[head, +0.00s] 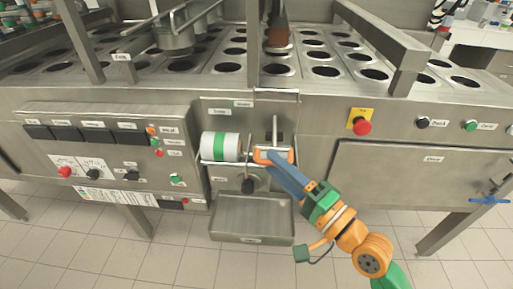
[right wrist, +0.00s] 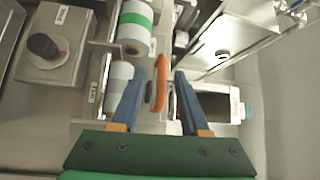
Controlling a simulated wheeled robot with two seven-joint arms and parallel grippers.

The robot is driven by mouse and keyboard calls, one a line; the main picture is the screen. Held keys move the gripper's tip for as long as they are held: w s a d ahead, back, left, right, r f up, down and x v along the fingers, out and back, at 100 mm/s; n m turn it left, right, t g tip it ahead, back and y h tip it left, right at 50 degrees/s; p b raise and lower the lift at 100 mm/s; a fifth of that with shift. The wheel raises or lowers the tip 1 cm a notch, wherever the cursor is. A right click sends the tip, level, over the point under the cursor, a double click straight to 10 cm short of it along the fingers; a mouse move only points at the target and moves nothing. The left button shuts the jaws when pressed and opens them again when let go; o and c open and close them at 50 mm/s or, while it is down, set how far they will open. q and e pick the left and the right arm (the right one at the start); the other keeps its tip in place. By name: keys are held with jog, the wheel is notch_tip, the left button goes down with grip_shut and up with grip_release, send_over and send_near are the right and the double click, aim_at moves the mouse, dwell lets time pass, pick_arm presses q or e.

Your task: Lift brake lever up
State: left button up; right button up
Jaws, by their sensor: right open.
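An orange curved handle, which looks like the brake lever (head: 264,154), is at the middle of the machine front, right of a white roll. In the right wrist view the orange lever (right wrist: 161,88) lies between the two blue fingers, with gaps on both sides. My right gripper (head: 273,164) is open at the lever; its fingers also show in the right wrist view (right wrist: 160,75). I cannot tell from these views how deep the lever sits between the fingers. My left gripper is not in view.
A white roll with a green band (head: 208,147) sits left of the lever. A thin upright metal rod (head: 275,130) stands behind it. A steel tray (head: 250,220) juts out below. A red button (head: 362,127) is at the right, and a panel of switches (head: 105,160) at the left.

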aim_at(274, 138)
jog(key=x, duration=0.5)
jog(key=shift+r, duration=0.15)
jog(key=shift+d, duration=0.15)
grip_shut()
jog(key=shift+r, duration=0.2)
dwell(0.8)
